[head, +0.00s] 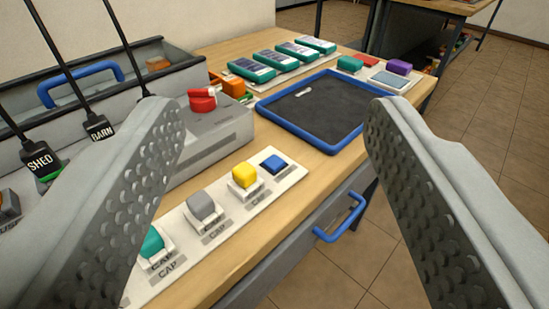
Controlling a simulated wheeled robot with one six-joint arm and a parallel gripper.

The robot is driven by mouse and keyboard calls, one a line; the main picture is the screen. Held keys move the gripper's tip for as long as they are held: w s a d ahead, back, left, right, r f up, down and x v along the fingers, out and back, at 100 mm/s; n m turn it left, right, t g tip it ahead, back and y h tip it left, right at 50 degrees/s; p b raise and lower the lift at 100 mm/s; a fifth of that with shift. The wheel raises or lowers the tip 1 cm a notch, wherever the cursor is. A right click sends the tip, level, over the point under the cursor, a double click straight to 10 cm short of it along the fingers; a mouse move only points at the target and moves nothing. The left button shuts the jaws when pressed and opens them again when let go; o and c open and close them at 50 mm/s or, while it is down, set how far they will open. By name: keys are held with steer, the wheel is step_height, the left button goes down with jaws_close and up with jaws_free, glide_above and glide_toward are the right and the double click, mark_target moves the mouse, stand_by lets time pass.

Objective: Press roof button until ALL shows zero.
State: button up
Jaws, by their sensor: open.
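My gripper (274,108) is open and empty, its two ridged grey fingers spread wide over the workbench (240,48). No button labelled roof and no display labelled ALL can be read in this view. Black tags reading SHED (40,161) and BARN (99,130) hang on dark rods at the left. A grey box (205,137) with a red knob (202,101) stands behind the left finger, which hides part of it. A small panel with a pale screen (389,79) lies at the far right of the bench, too small to read.
A white strip (222,238) labelled CAP carries teal, grey, yellow and blue caps along the front edge. A blue-rimmed dark tray (343,147) lies between the fingers. Several teal batteries (250,70) lie behind it. A blue drawer handle (342,219) sticks out in front.

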jaws_close()
stand_by(1.5)
